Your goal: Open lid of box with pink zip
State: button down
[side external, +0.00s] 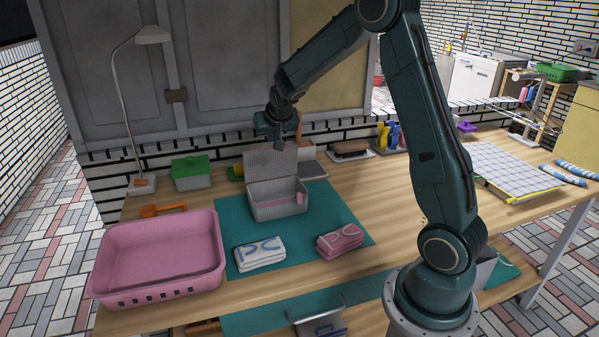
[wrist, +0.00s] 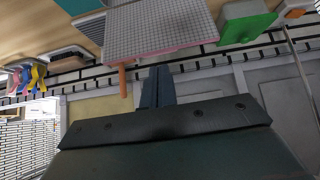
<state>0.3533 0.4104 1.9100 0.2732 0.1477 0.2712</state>
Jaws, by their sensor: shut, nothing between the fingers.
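The grey box (side external: 278,203) with a pink zip stands on the teal mat at the back of the table. Its lid (side external: 270,161) is raised, standing roughly upright at the rear of the box. The open interior shows, with pink along the rim and at the right end. My gripper (side external: 279,143) is above and behind the top edge of the lid, shut and empty. In the wrist view the shut fingers (wrist: 157,86) point toward the gridded lid (wrist: 155,28), which has a pink edge; I cannot tell whether they touch it.
A folded white cloth (side external: 260,254) and a folded pink cloth (side external: 340,239) lie on the mat (side external: 300,258). A pink basket (side external: 158,258) is at the left. A green-lidded box (side external: 191,173) and a lamp (side external: 122,85) stand at the back left. A wall is close behind.

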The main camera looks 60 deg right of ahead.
send_over(271, 163)
jog(key=shift+w+d+f, duration=0.1)
jog(key=shift+d+f, duration=0.05)
jog(key=shift+f, duration=0.95)
jog(key=shift+w+d+f, duration=0.1)
jog(key=shift+f, duration=1)
jog(key=shift+w, duration=0.1)
jog(key=shift+w+d+f+g+y, duration=0.1)
jog(key=shift+w+d+g+y, duration=0.45)
jog(key=shift+w+d, duration=0.2)
jog(key=shift+w+d+f, duration=0.3)
jog(key=shift+w+d, duration=0.6)
jog(key=shift+s+a, duration=0.1)
jog(key=shift+a, duration=0.05)
jog(key=shift+s+a+f, duration=0.15)
jog(key=shift+s+a, duration=0.35)
jog(key=shift+s, duration=0.05)
